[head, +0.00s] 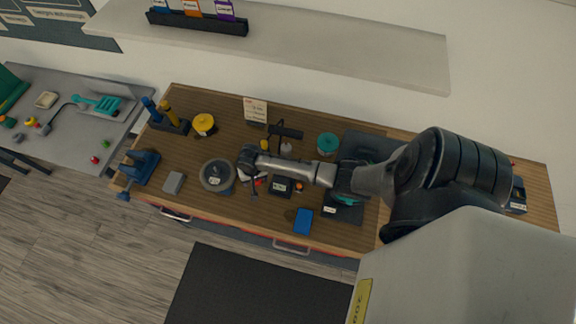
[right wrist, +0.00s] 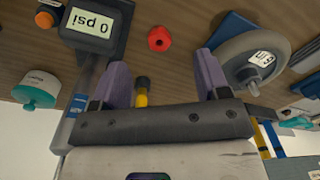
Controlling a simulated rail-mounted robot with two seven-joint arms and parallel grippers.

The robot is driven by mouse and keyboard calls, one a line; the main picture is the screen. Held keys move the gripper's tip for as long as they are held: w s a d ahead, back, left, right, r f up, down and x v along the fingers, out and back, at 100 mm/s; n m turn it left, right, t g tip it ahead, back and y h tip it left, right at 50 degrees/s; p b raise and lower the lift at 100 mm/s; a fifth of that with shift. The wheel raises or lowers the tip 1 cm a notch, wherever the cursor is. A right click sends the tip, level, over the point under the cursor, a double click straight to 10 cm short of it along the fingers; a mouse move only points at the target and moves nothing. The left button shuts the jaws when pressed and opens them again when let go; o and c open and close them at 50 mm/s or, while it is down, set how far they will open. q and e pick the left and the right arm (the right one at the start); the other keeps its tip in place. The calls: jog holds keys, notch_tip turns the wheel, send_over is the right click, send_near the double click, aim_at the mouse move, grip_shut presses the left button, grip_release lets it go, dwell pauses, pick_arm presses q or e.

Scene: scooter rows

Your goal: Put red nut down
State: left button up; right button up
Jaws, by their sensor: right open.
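The red nut (right wrist: 159,39) lies on the wooden bench top, just beyond and between my right fingertips in the right wrist view. It is clear of both fingers in the picture. In the head view a small red spot (head: 257,183) below my right gripper (head: 247,160) appears to be the nut, partly hidden by the gripper. In the right wrist view my right gripper (right wrist: 162,65) has its two purple fingers spread wide with nothing held. My left gripper is not in view.
Close by are a gauge reading 0 psi (right wrist: 90,22), a grey wheel (right wrist: 240,65), a teal-lidded container (right wrist: 38,88) and a yellow-and-black item (right wrist: 141,92). A blue box (head: 303,221) and a blue vise (head: 140,168) stand on the bench (head: 262,222). A grey side table (head: 70,150) is at the left.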

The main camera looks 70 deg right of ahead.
jog(key=s+a+r+n+t, duration=0.1)
jog(key=s+a+r+n, duration=0.4)
jog(key=s+a+n, duration=0.35)
jog(key=s+a+r+n+t, duration=0.2)
jog(key=s+a+r+n, duration=0.2)
jog(key=s+r, duration=0.7)
notch_tip(320, 180, up, 2)
jog(key=a, duration=0.2)
jog(key=shift+s+a, duration=0.25)
jog(key=shift+a, duration=0.15)
